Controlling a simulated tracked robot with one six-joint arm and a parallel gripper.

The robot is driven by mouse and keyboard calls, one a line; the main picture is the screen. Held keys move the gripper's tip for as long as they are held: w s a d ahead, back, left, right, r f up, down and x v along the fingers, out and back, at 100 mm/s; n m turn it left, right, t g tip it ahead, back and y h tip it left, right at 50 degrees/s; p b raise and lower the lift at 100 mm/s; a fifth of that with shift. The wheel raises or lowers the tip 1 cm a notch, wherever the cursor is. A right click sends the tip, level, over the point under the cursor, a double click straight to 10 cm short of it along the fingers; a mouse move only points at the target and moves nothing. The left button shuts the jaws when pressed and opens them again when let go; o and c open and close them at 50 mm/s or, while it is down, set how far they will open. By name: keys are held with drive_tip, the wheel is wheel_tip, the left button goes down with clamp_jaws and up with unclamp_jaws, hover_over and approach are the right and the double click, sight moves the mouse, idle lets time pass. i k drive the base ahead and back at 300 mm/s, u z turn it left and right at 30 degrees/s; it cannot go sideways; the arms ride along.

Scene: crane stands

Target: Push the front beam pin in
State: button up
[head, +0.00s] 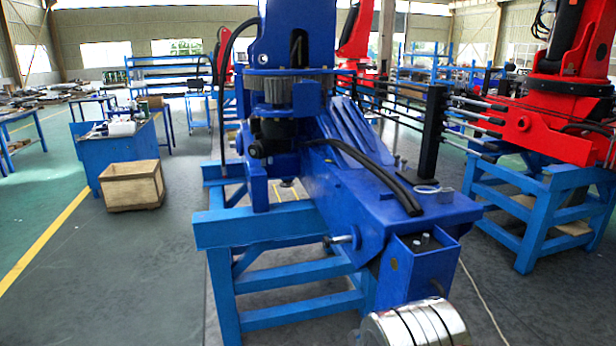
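The front beam pin (340,240) shows in the head view as a short grey pin with a small knob-like end. It sticks out sideways from the near left side of the blue crane beam (385,215). How deep it sits in the beam cannot be told. The beam rests on a light blue stand (265,232) and ends in an open box-like front end (420,262). No fingers of my gripper show, so its place relative to the pin and its opening cannot be seen.
A black hose (385,182) lies over the beam. The stand's legs and rails are below and left of the pin. Open grey floor (120,270) lies to the left, with a wooden crate (132,185) further back. A red crane (540,125) stands at right.

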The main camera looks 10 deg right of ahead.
sight(329, 242)
drive_tip(key=u, duration=0.65)
drive_tip(key=i, duration=0.55)
drive_tip(key=u, duration=0.9)
